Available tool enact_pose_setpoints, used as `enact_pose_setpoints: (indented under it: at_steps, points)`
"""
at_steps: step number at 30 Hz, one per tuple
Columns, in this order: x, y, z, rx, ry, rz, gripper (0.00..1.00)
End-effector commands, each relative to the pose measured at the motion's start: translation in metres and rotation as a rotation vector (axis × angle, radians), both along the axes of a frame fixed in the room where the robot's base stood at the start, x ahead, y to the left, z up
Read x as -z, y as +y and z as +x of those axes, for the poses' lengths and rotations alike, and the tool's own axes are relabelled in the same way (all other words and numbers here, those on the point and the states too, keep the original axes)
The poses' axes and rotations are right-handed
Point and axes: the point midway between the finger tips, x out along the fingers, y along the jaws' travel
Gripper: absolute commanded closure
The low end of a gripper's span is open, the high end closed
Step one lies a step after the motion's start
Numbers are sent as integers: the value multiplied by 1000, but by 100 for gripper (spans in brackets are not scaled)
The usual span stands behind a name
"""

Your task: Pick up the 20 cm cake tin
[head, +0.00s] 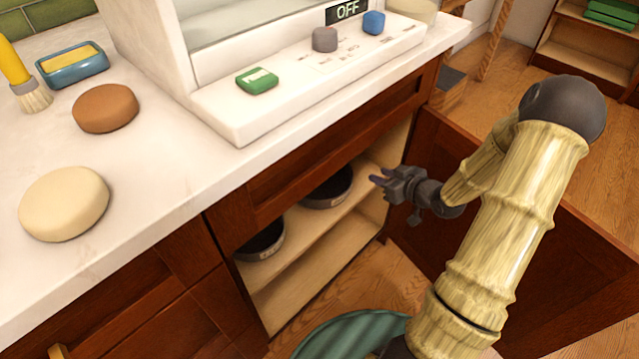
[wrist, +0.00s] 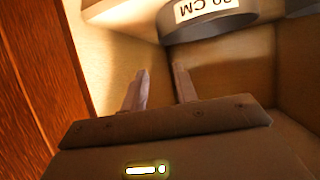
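Two dark round tins with grey sides stand on the shelf inside the open cabinet in the head view: one nearer my gripper (head: 326,190), one further left (head: 262,243). In the wrist view a grey tin (wrist: 222,31) at the top carries a white label, upside down, ending in "0 CM"; its first digit is partly cut off, so I cannot tell the size for sure. My gripper (head: 378,182) is at the right of the cabinet opening, apart from the tins. In the wrist view its two fingers (wrist: 160,72) are spread with nothing between them.
The open cabinet door (head: 580,262) stands to the right, behind my arm. The cabinet's drawer front (head: 330,150) and counter (head: 150,170) are above the shelf. A second grey thing (wrist: 302,7) shows at the wrist view's upper right. A green round thing (head: 345,335) is below.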

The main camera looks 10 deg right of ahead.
Motion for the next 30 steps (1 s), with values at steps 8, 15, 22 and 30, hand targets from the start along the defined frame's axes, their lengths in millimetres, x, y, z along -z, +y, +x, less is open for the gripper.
enact_pose_setpoints:
  at_steps: [8, 15, 22, 30]
  points:
    - [27, 20, 41, -4, -1, 0, 71]
    - [44, 35, 75, -2, -2, 0, 71]
    - [46, 40, 87, 1, 0, 0, 71]
    - [47, 40, 87, 0, 0, 0, 71]
